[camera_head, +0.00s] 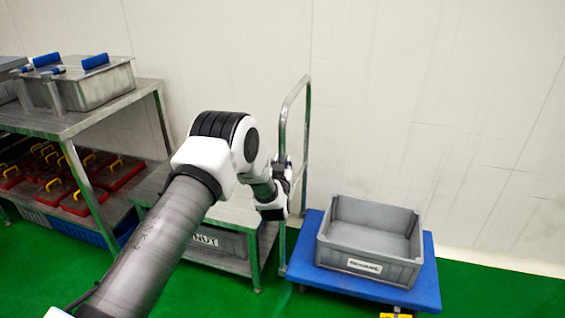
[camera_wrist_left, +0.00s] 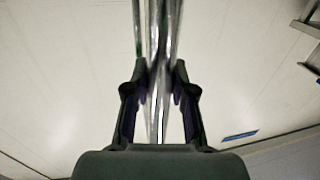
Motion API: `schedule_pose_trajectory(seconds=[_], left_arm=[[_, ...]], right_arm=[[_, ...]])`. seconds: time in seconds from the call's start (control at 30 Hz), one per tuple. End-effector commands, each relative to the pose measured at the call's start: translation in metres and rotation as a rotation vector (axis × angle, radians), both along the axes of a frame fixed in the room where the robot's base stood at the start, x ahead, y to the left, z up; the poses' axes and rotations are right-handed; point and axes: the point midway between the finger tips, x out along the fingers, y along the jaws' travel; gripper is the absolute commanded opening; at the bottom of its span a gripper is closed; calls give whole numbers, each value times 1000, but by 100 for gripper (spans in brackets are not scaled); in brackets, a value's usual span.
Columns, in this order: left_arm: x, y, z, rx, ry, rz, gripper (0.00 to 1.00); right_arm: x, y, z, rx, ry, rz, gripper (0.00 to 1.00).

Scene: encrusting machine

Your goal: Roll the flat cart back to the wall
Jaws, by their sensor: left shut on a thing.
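The flat cart has a blue platform (camera_head: 428,275) and a tall metal push handle (camera_head: 283,125) on its left side. A grey bin (camera_head: 368,238) stands on the platform. The cart is close to the white wall. My left gripper (camera_head: 288,185) is at the handle, about midway up. In the left wrist view my left gripper (camera_wrist_left: 160,90) has its two fingers on either side of the shiny handle bar (camera_wrist_left: 157,35), shut on it. The left arm hides part of the space left of the handle. My right gripper is not in view.
A metal table (camera_head: 75,122) with a lidded steel container (camera_head: 90,85) stands at the left, with red boxes (camera_head: 85,198) on its lower shelf. A low metal bench (camera_head: 225,212) is just left of the cart. Green floor (camera_head: 500,295) is clear at the right.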

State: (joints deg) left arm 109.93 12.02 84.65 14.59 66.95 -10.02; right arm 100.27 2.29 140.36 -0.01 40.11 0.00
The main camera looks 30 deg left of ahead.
Motion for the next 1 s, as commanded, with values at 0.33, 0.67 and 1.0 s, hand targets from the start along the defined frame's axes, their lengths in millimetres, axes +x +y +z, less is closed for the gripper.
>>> schedule_pose_trajectory(seconds=[0.33, 0.67, 1.0], left_arm=[[0, 0, -1, 0, 1, 0, 0], [0, 0, 0, 0, 0, 0, 50], [-14, -7, -1, -1, 4, -1, 50]], right_arm=[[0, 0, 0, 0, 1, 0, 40], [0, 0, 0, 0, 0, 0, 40], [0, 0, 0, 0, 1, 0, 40]])
